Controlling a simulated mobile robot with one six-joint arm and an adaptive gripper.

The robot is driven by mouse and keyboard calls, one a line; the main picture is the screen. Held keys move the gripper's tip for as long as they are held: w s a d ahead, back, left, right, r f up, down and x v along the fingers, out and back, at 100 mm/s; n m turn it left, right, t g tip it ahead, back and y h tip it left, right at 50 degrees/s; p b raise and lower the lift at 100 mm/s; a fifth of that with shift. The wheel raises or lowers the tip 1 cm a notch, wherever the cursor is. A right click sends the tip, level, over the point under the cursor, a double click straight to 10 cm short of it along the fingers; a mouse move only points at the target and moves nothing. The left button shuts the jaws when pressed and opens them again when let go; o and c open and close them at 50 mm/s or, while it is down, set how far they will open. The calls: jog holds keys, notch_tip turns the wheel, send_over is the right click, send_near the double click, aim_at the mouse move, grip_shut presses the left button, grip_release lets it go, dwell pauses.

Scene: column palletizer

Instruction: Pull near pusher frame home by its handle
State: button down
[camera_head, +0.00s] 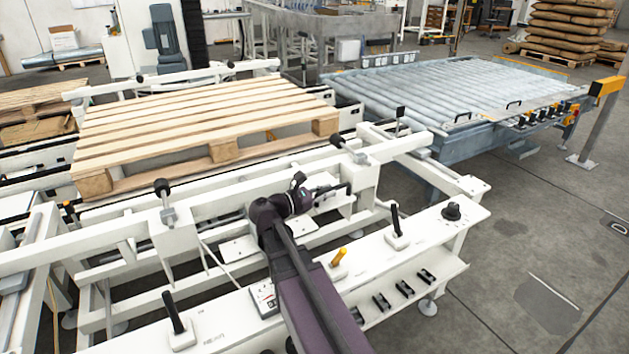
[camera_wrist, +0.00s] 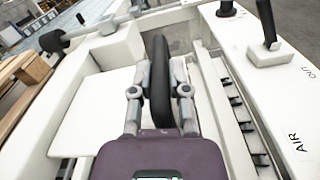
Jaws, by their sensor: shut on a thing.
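The near pusher frame (camera_head: 235,192) is a white beam with black-tipped bumpers, lying along the near side of a wooden pallet (camera_head: 200,125). Its black handle (camera_wrist: 159,82) runs lengthwise between the fingers in the wrist view. My gripper (camera_wrist: 160,92) is shut on this handle, one grey finger on each side. In the head view my gripper (camera_head: 318,193) reaches the handle from the left, and my purple arm hides part of the frame. The pallet lies on the conveyor behind the beam; a bumper (camera_head: 163,190) stands in front of it.
In the wrist view a lever (camera_wrist: 268,25) rises at right. A roller conveyor (camera_head: 430,90) lies behind right.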

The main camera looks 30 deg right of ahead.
jog(key=shift+s+f, duration=0.1)
jog(key=shift+s, duration=1)
jog(key=c, duration=0.6)
grip_release()
jog(key=shift+s+d, duration=0.1)
jog(key=shift+w, duration=0.2)
jog(key=shift+a, duration=0.2)
jog(key=shift+a, duration=0.2)
jog(key=a, duration=1.1)
jog(key=shift+s+a, duration=0.15)
jog(key=shift+s, duration=0.05)
